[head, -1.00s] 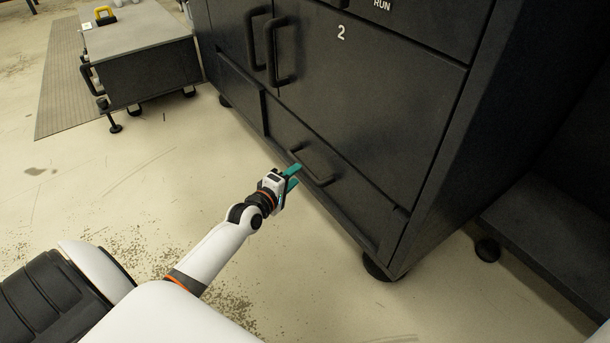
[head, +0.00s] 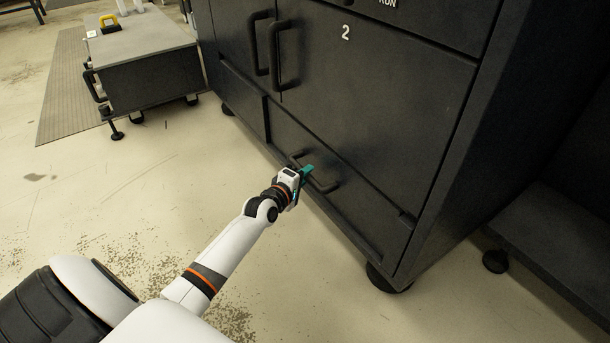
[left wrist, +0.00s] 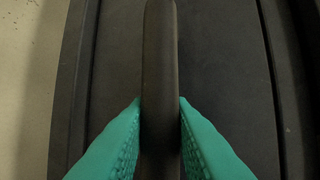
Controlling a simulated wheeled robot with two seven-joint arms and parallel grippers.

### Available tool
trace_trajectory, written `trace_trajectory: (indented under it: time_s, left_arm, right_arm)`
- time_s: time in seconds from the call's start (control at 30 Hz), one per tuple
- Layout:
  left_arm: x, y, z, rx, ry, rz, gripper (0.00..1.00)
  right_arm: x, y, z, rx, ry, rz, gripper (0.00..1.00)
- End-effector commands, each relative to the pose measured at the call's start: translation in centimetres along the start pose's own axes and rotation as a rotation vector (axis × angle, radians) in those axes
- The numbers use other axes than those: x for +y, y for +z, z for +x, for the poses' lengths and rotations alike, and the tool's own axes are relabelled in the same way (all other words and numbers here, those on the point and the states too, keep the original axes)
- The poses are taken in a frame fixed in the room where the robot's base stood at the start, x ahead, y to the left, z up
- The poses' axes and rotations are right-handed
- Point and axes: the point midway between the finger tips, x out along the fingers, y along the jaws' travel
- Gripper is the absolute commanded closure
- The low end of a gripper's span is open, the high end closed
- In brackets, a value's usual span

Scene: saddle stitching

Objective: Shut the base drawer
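The base drawer (head: 352,202) is the low dark front at the bottom of the black cabinet, below the door marked 2. Its front looks close to flush with the cabinet; I cannot tell whether a small gap remains. Its dark bar handle (head: 325,187) is partly hidden by my left gripper (head: 304,178). In the left wrist view, the teal fingers of my left gripper (left wrist: 160,105) lie on either side of the handle bar (left wrist: 160,50) and appear to press on it. My right gripper is not in view.
The black cabinet (head: 385,110) has two upright door handles above the drawer. A grey low cart (head: 150,70) stands at the upper left near a ribbed mat (head: 62,90). A dark low shelf (head: 560,235) is at the right. The floor before the drawer is clear.

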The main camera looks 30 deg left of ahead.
Motion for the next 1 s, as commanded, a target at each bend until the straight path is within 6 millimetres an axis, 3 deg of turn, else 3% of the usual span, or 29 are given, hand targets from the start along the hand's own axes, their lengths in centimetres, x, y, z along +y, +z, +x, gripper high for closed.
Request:
trace_trajectory:
  time_s: [0.23, 0.6, 0.97, 1.0]
  left_arm:
    - [-0.1, -0.1, 0.4, -0.001, 0.0, -0.001, 1.0]
    - [-0.8, -1.5, 3.9, -0.002, 0.001, -0.001, 1.0]
    - [-1.0, -1.7, 4.3, -0.002, -0.001, 0.0, 1.0]
    - [-1.0, -1.7, 4.3, -0.002, -0.001, 0.0, 0.77]
  right_arm:
    - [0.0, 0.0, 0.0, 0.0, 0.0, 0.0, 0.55]
    - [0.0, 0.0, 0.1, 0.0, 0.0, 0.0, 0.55]
    - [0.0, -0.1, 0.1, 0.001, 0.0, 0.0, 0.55]
    - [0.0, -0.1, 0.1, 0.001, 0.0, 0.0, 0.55]
